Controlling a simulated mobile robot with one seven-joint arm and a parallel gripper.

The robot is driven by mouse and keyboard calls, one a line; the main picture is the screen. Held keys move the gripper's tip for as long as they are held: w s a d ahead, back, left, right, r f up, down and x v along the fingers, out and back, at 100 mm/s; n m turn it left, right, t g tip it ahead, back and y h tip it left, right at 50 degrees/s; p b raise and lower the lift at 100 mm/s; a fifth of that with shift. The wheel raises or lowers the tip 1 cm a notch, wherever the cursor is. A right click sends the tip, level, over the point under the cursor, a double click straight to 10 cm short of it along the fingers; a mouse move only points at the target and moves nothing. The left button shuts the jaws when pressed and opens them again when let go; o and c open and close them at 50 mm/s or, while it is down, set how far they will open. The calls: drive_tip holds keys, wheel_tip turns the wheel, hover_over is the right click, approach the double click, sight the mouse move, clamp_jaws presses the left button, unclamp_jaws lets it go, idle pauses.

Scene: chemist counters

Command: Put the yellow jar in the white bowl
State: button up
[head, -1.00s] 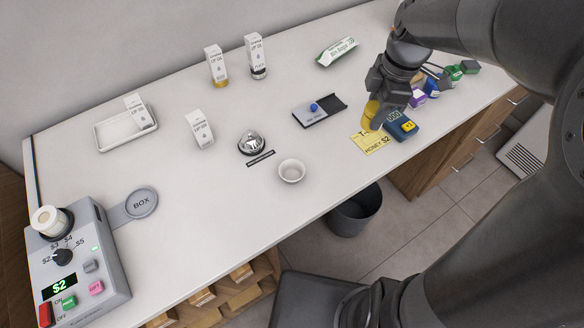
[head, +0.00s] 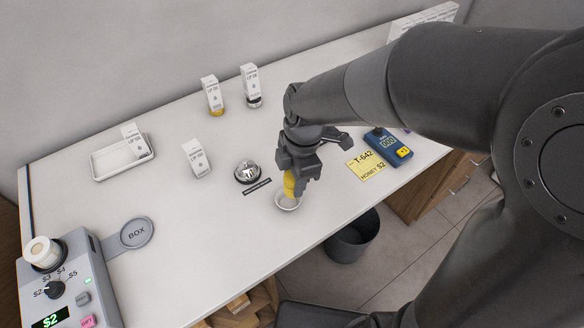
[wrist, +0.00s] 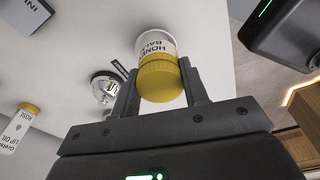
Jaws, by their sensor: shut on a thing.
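My gripper (head: 296,183) is shut on the yellow jar (head: 289,186) in the head view. In the wrist view the jar (wrist: 159,72) sits between the two fingers, with a yellow lid toward me and a white label reading HONEY. The bowl cannot be made out in the wrist view.
A yellow card (head: 366,166) and a blue terminal (head: 388,146) lie to the right. A bin (head: 352,237) is below the counter's front edge.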

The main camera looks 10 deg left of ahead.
sight(289, 193)
drive_tip(key=shift+a+f, duration=0.4)
drive_tip(key=shift+a, duration=0.3)
drive_tip(key=shift+f, duration=2)
drive_tip(key=shift+f, duration=0.1)
drive_tip(key=shift+f, duration=0.25)
drive_tip(key=o, duration=1)
drive_tip(key=shift+s+f, duration=0.1)
drive_tip(key=shift+c, duration=0.2)
